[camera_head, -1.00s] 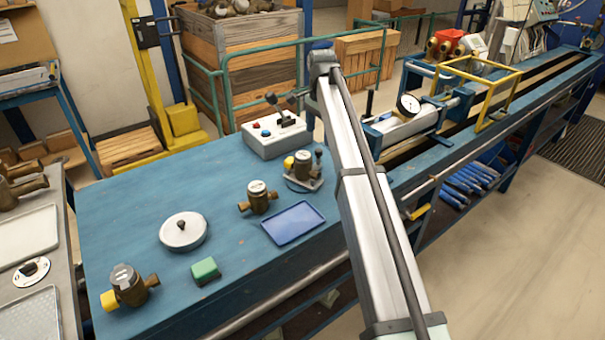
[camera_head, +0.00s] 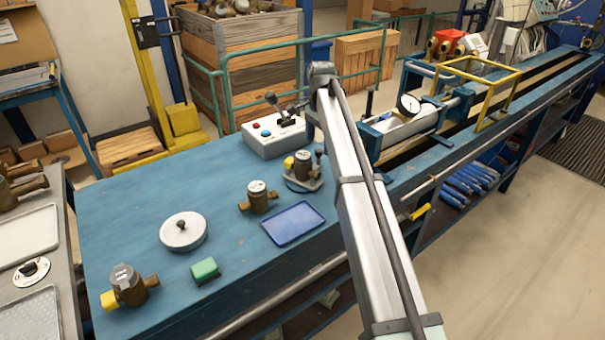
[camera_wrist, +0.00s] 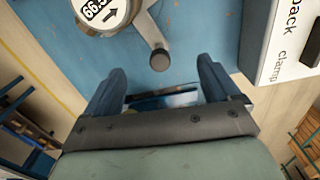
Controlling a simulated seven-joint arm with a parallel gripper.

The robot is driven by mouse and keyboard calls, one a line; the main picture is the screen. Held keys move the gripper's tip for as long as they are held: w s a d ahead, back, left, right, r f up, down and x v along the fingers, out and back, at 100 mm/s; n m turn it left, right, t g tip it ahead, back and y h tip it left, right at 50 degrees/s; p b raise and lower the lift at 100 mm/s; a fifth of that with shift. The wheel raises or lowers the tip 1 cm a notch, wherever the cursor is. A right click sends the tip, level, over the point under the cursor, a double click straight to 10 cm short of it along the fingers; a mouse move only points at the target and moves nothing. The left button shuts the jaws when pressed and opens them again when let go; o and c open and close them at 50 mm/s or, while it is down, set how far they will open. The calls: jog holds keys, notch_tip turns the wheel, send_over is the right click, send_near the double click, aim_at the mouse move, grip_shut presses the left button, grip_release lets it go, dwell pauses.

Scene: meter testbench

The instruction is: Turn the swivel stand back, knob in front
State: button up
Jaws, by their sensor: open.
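The swivel stand (camera_head: 303,184) sits on the blue bench beyond the blue tray, with a brass meter (camera_head: 302,165) on it. Its upright dark knob (camera_head: 318,152) is at the right side of the stand in the head view. In the wrist view, the meter's round dial (camera_wrist: 100,10) is at the top, and a grey arm of the stand leads to a round end, the knob (camera_wrist: 160,59). My gripper (camera_wrist: 158,72) is open, with blue fingers either side of the knob's line; contact is not visible. In the head view my arm hides most of the gripper.
A grey control box (camera_head: 275,135) with a lever stands behind the stand. A second brass meter (camera_head: 258,198) and the blue tray (camera_head: 293,222) are close in front. A round lidded pot (camera_head: 183,233) and green block (camera_head: 205,270) lie further left. The bench's back left is clear.

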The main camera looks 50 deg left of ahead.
jog(key=shift+f, duration=1.1)
jog(key=c, duration=0.4)
jog(key=shift+c, duration=0.2)
